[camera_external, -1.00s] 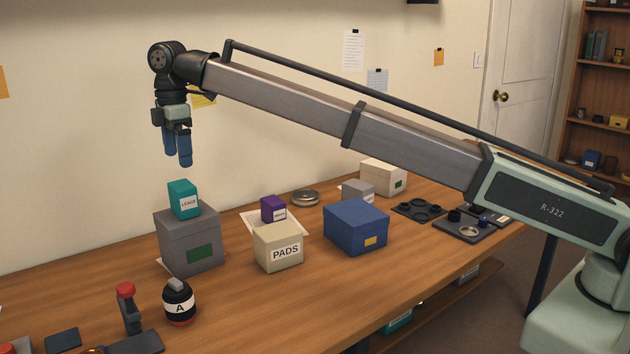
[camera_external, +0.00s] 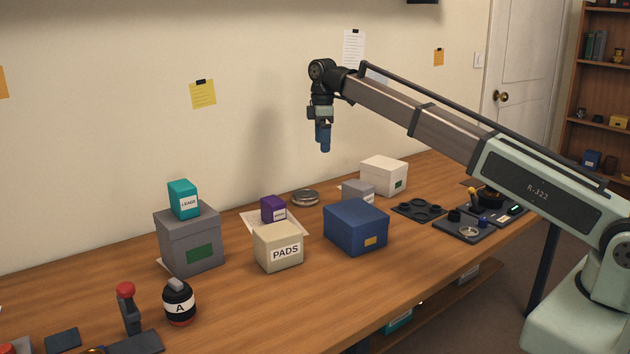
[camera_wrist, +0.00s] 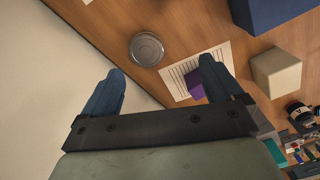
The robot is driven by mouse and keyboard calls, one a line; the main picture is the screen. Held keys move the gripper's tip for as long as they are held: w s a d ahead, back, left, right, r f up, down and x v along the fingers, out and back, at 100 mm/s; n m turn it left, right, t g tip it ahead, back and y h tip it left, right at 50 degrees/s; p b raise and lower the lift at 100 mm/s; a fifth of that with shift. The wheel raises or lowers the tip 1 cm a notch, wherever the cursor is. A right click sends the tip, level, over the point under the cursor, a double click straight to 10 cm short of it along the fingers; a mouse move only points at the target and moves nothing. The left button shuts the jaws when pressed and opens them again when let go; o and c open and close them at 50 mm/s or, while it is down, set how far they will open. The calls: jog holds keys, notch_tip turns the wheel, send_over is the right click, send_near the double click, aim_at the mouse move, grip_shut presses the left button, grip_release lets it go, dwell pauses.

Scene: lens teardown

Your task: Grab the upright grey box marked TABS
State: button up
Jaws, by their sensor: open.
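A small grey box (camera_external: 358,189) stands behind the blue box in the external view. A pale label shows low on its front, but the blue box hides part of it and I cannot read it. I cannot make this box out in the wrist view. My gripper (camera_external: 324,146) hangs fingers-down, high above the back of the bench, left of and above the small grey box. In the wrist view my gripper (camera_wrist: 165,88) has its two blue fingers wide apart with nothing between them.
The blue box (camera_external: 355,228) is in front of the small grey box; a white box (camera_external: 384,174) is behind it. A round metal tin (camera_external: 304,197) lies left. A PADS box (camera_external: 278,248), purple box (camera_external: 272,209) and large grey box (camera_external: 190,240) bearing a teal box (camera_external: 183,199) stand farther left.

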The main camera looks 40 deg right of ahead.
jog(key=s+d+f+m, duration=0.2)
jog(key=s+d+f, duration=0.1)
jog(key=s+d, duration=0.4)
jog(key=m+t, duration=0.4)
jog(key=m, duration=0.4)
send_near(359, 184)
jog(key=shift+d, duration=0.15)
jog(key=shift+f+m+t, duration=0.2)
jog(key=shift+m+t, duration=0.1)
jog(key=shift+m, duration=0.3)
jog(key=x, duration=0.8)
jog(key=shift+a, duration=0.2)
jog(key=shift+w+f, duration=0.1)
jog(key=shift+f, duration=0.85)
jog(key=shift+s+x, duration=0.1)
jog(key=shift+x, duration=0.85)
jog(key=shift+s+x, duration=0.15)
jog(key=shift+x, duration=0.75)
jog(key=shift+a, duration=0.1)
